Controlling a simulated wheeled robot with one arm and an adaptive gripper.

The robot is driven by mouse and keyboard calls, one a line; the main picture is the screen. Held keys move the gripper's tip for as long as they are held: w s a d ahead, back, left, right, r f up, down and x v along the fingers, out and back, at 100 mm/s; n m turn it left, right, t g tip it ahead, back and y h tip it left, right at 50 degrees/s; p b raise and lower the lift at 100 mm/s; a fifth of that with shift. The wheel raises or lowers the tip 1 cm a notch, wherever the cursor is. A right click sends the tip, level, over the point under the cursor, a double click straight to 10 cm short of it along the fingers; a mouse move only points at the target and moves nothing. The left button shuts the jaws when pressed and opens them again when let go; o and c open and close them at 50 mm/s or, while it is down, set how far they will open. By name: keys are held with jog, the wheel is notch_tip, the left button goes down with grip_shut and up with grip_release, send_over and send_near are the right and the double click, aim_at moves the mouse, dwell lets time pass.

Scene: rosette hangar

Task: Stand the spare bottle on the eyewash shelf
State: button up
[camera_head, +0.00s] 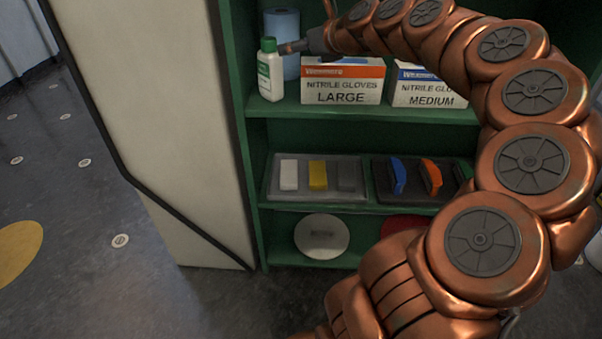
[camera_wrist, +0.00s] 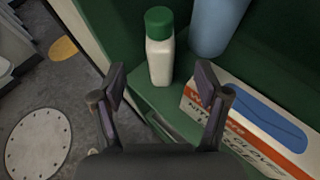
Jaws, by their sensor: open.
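A white bottle with a green cap (camera_head: 270,70) stands upright on the top visible shelf of the green cabinet, near its left side. In the wrist view the same bottle (camera_wrist: 160,48) stands just beyond and between my open fingers. My gripper (camera_head: 289,47) reaches in from the right at about the height of the bottle's upper part. In the wrist view my gripper (camera_wrist: 164,88) is open and nothing is between its pads. The head view does not show clearly whether a fingertip touches the bottle. I cannot tell whether this shelf is the eyewash shelf.
A blue roll (camera_head: 284,25) stands behind the bottle. Boxes of large gloves (camera_head: 343,91) and medium gloves (camera_head: 428,94) stand to its right. Trays of sponges (camera_head: 317,197) and brushes (camera_head: 405,202) sit on the shelf below, above a white disc (camera_head: 322,236). A pale panel (camera_head: 160,110) borders the left.

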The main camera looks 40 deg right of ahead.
jog(key=s+a+f+n+g+y, duration=0.1)
jog(key=s+a+f+n+g, duration=0.25)
jog(key=a+n, duration=0.4)
jog(key=s+a+f+n+g+y, duration=0.1)
jog(key=s+a+f+n+g, duration=0.25)
jog(key=a, duration=0.65)
jog(key=s+a+f+n+g+y, duration=0.15)
jog(key=a+f+n, duration=0.25)
jog(key=a+n, duration=0.4)
jog(key=s+a+f+n+g+h, duration=0.1)
jog(key=s+a+f+n+g, duration=0.15)
jog(key=s+f+n, duration=0.4)
jog(key=s+a+f+n+g+h, duration=0.1)
jog(key=s+a+f+n+g, duration=0.15)
jog(key=s, duration=0.65)
jog(key=s+d+f+n+g+h, duration=0.1)
jog(key=s+f+n, duration=0.1)
jog(key=s, duration=0.5)
jog(key=s+d+f+n+g+h, duration=0.1)
jog(key=s+f+n+g, duration=0.1)
jog(key=s+n, duration=0.3)
jog(key=shift+s+d+f, duration=0.15)
jog(key=shift+s+f, duration=0.1)
jog(key=shift+s, duration=0.65)
jog(key=shift+h, duration=0.25)
